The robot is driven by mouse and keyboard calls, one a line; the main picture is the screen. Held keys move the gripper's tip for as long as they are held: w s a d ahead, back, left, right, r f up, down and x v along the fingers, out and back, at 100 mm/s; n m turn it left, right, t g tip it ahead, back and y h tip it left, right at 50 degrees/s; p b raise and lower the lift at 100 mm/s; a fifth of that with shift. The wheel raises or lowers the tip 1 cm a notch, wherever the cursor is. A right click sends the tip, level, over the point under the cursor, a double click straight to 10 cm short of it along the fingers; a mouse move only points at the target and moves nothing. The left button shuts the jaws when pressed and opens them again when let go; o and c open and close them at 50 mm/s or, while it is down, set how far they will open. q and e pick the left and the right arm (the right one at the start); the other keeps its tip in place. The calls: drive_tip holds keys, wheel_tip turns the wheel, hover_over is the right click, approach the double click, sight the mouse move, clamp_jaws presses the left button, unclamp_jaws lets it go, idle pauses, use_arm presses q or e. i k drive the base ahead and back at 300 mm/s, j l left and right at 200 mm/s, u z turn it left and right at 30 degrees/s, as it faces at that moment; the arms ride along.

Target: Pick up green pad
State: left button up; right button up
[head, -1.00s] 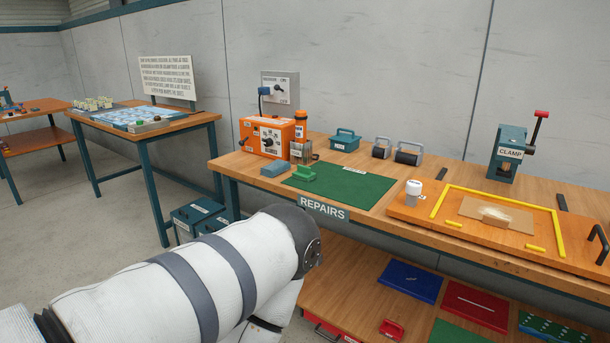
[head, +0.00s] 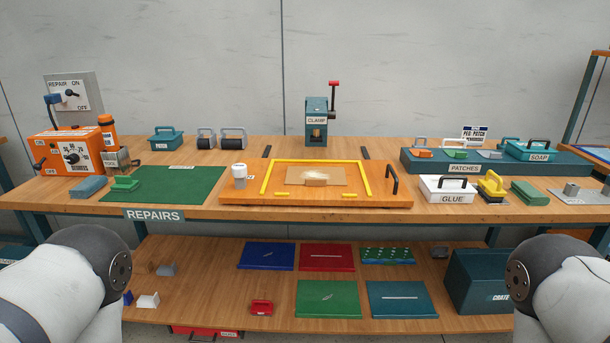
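A small green block with a raised grip (head: 124,184) lies at the left edge of the dark green mat (head: 180,190) on the bench. A green stack of flat pieces (head: 530,192) lies at the right end of the bench, beside a yellow-handled tool (head: 491,186). I cannot tell for sure which of these is the green pad. Parts of both my arms show at the lower left and lower right corners. Neither gripper is in view.
The workbench (head: 330,210) carries an orange tray (head: 315,198) with yellow strips, a teal clamp (head: 316,122), a white GLUE box (head: 446,188) and an orange machine (head: 70,152). A lower shelf (head: 210,295) holds coloured panels and a teal crate (head: 480,280).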

sight(123, 184)
drive_tip(key=i+j+z, duration=0.1)
drive_tip(key=j, duration=0.55)
drive_tip(key=i+j+z, duration=0.1)
drive_tip(key=j, duration=0.55)
drive_tip(key=i+j+z, duration=0.1)
drive_tip(key=j, duration=0.55)
drive_tip(key=i+j+z, duration=0.15)
drive_tip(key=j, duration=0.55)
